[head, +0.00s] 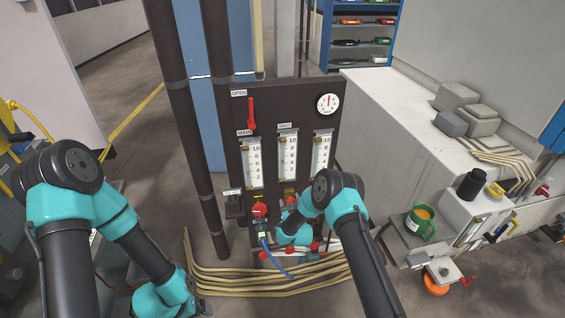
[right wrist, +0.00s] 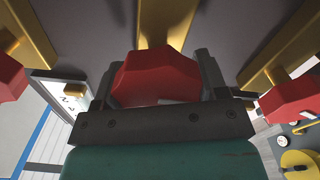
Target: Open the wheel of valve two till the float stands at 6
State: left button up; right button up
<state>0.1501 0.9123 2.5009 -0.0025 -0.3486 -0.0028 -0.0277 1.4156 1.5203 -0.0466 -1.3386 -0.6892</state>
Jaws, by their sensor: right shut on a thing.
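A dark panel (head: 238,130) carries three upright white gauges, the left one (head: 252,165), the middle one (head: 287,155) and the right one (head: 321,150), each marked 2 to 10. I cannot read the float's height in the middle gauge. My right gripper (right wrist: 155,75) is shut on a red faceted valve wheel (right wrist: 155,85), its fingers at the wheel's two sides. This is the middle of three wheels in the right wrist view, on a brass stem. In the head view my right arm hides it. My left gripper is out of view; only its arm shows.
Other red wheels flank the held one, at left (right wrist: 8,78) and right (right wrist: 290,97). A red lever (head: 251,113) and round dial (head: 328,103) sit higher on the panel. Pale pipes (head: 240,283) run along the floor.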

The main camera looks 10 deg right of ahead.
dwell(0.4)
jog(key=shift+a+n, duration=0.1)
jog(key=shift+n, duration=0.7)
jog(key=shift+n, duration=0.7)
dwell(0.4)
jog(key=shift+n, duration=0.8)
jog(key=o, duration=1)
jog(key=shift+f, duration=0.1)
